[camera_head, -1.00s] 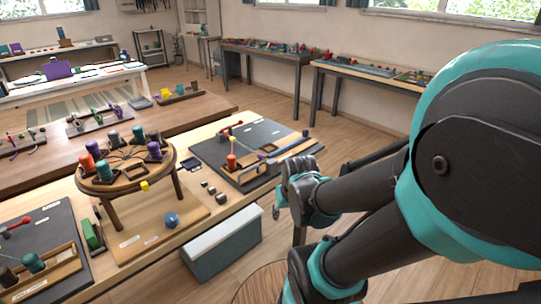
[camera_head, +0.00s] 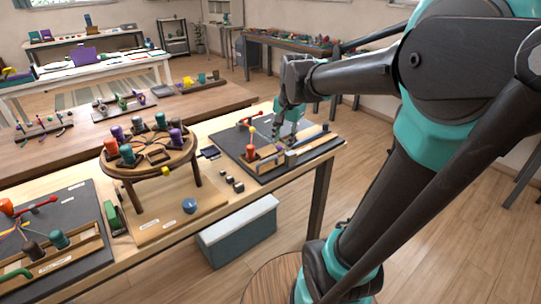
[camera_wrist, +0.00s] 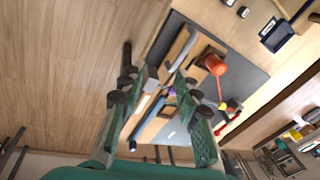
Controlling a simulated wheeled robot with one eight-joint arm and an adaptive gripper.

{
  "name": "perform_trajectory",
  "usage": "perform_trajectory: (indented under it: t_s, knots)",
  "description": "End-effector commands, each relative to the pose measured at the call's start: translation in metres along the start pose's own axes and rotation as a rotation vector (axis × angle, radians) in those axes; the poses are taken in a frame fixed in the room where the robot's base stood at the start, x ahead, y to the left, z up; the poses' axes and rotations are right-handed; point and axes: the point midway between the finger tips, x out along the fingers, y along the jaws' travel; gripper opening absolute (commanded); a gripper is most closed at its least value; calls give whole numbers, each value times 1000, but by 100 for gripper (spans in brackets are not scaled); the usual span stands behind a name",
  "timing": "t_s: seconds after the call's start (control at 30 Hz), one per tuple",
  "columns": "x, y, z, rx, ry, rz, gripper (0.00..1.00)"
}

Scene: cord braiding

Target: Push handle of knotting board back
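A dark board (camera_head: 228,145) lies at the right end of the near table. A red handle (camera_head: 250,117) is at its back, and an orange-red spool (camera_head: 250,152) and a wooden rail stand near its front. The wrist view shows the dark board (camera_wrist: 243,88), the spool (camera_wrist: 214,65), the red handle (camera_wrist: 228,120) and the wooden rail with a grey bar (camera_wrist: 180,50). My gripper (camera_head: 284,138) is above the right part of this board, pointing down. In the wrist view my gripper (camera_wrist: 153,85) has its fingers apart with nothing clearly held. Contact with the board cannot be told.
A round wooden stand (camera_head: 112,168) with several coloured spools is left of the board. Another dark board with a red handle (camera_head: 40,203) lies at the far left. Small dark blocks (camera_head: 232,184) sit between. A grey-blue bin (camera_head: 238,232) stands below the table.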

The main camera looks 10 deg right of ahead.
Motion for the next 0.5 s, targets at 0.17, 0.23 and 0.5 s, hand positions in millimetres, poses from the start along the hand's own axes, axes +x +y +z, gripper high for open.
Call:
perform_trajectory:
  t_s: [0.17,0.23,0.5]
  knots:
    - [-44,-39,-15,215,-41,20,32]
    - [-52,-46,-17,260,-48,26,32]
    - [-38,-49,-17,294,-53,30,32]
